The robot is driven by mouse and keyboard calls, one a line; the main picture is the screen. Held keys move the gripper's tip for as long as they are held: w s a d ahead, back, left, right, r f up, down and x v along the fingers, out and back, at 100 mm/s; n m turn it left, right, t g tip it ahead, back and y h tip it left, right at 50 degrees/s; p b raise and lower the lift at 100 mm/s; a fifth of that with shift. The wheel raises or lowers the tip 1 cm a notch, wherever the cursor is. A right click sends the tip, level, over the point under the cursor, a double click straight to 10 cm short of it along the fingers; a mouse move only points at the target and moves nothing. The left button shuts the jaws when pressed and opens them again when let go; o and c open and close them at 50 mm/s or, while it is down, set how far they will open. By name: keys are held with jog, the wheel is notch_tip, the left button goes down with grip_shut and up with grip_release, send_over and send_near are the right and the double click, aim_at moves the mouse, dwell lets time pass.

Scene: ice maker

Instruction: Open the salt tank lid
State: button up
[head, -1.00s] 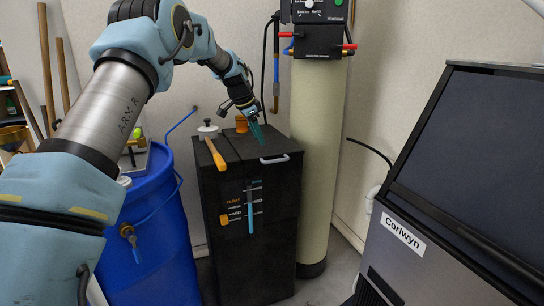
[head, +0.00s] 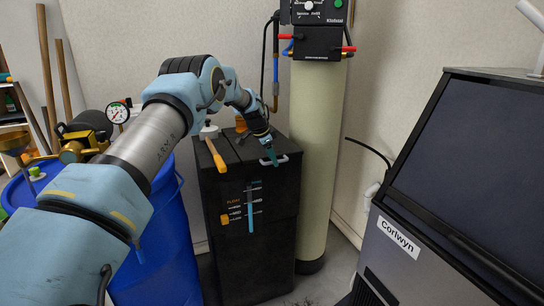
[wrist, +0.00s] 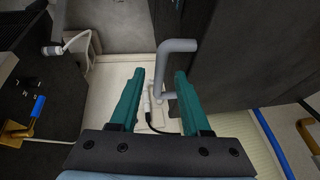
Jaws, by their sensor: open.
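The salt tank (head: 250,220) is a tall black box with level markings on its front. Its black lid (head: 233,158) lies flat and closed on top. A grey bar handle (head: 283,158) is at the lid's front right edge. My gripper (head: 270,158) is open, with teal fingers pointing down at the handle. In the wrist view the handle (wrist: 178,46) stands out from the dark tank, and part of it lies between or just beyond my open fingertips (wrist: 157,78). I cannot tell whether a finger touches it.
A yellow-handled tool (head: 215,153) lies on the tank's top left, with an orange item (head: 240,123) behind. A blue barrel (head: 175,230) stands left, a cream cylinder (head: 318,160) right behind. The ice maker (head: 460,170) fills the right. Floor shows between tank and ice maker.

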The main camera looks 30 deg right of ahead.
jog(key=shift+c, duration=0.3)
grip_shut()
dwell(1.1)
